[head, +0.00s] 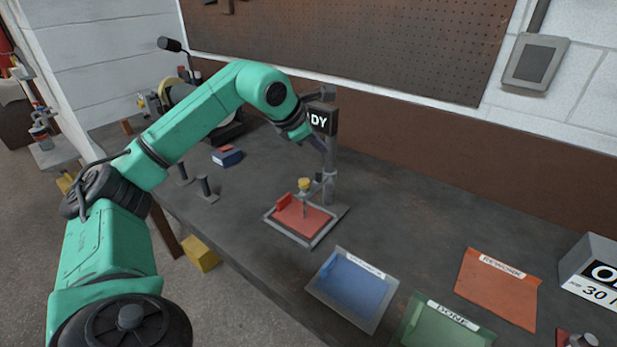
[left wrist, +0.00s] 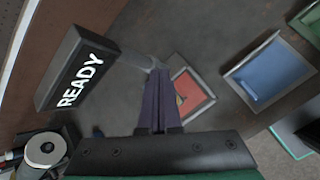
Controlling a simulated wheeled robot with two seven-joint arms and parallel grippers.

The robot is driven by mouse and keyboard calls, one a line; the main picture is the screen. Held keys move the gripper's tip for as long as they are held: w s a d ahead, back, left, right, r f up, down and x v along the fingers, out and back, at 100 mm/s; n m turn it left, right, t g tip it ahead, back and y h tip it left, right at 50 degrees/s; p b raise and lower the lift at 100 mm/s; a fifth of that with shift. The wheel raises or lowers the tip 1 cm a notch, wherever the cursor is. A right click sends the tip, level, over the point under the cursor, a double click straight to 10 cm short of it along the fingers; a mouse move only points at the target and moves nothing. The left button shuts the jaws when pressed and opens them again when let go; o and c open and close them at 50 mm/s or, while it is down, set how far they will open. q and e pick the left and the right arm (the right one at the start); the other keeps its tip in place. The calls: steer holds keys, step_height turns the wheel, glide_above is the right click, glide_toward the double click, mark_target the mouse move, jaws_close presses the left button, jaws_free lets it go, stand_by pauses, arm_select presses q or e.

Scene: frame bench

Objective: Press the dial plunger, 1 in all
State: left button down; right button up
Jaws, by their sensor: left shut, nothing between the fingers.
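The dial plunger's stand has a grey post (head: 329,185) with a small yellow cap (head: 305,184) on a side arm, above a red plate (head: 300,218) in a grey frame. I take the yellow cap to be the plunger. My left gripper (head: 322,150) is shut and empty, above and behind the cap by the post, apart from the cap as far as I can tell. In the left wrist view the shut fingers (left wrist: 158,80) cover part of the stand, and the red plate (left wrist: 193,90) shows just beyond them. My right gripper is not in view.
A dark sign (head: 324,118) tops the post, close to my left gripper; it reads READY in the left wrist view (left wrist: 78,75). A blue tray (head: 319,293), a green tray (head: 408,335) and an orange tray (head: 497,288) lie at the right.

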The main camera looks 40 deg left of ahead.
arm_select(q)
steer(key=shift+n+g+y, duration=0.4)
steer(key=shift+y, duration=0.5)
steer(key=a, duration=0.2)
steer(key=s+a, duration=0.1)
steer(key=a, duration=0.1)
steer(key=shift+a+r, duration=0.15)
steer(key=shift+a, duration=0.2)
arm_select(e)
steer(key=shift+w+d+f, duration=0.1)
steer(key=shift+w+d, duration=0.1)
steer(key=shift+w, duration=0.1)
arm_select(q)
steer(key=b, duration=0.7)
glide_above(302, 182)
step_height(302, 182, down, 8)
steer(key=shift+s+r, duration=0.1)
steer(key=shift+r, duration=0.05)
steer(key=shift+f+b, duration=0.55)
steer(key=shift+b, duration=0.05)
steer(key=shift+r, duration=0.1)
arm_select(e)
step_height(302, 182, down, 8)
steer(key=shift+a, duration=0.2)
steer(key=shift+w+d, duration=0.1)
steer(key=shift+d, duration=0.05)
